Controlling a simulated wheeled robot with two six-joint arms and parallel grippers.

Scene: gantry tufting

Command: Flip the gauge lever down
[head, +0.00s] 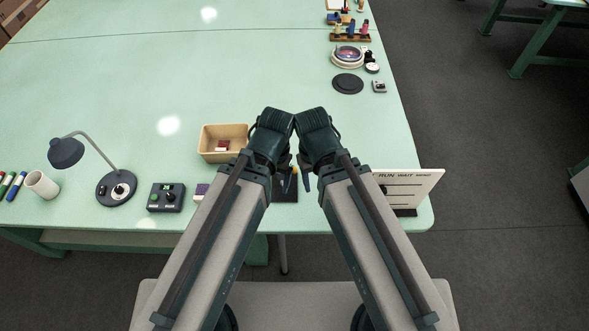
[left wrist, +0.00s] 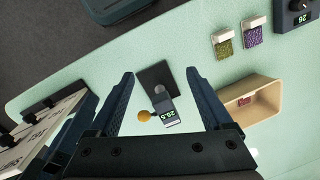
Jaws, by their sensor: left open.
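The gauge (left wrist: 165,108) shows a lit "25.5" display in the left wrist view, beside a dark base plate (left wrist: 155,75) with a grey rounded post. Its lever ends in an orange ball (left wrist: 144,116) and sticks out to one side; I cannot tell whether it is up or down. My left gripper (left wrist: 159,76) is open and empty, with the gauge and ball between its fingers in that view, apparently untouched. In the head view my arms mostly hide the gauge; the orange tip (head: 295,170) shows between them. My right gripper (head: 307,183) is close beside the left, its jaws unclear.
A wooden box (head: 222,132) with a red item stands to the left. Further left are a control box (head: 166,197), a lamp (head: 117,188) and a cup (head: 42,184). A lettered sign board (head: 425,181) stands at the right corner. The table's middle is clear.

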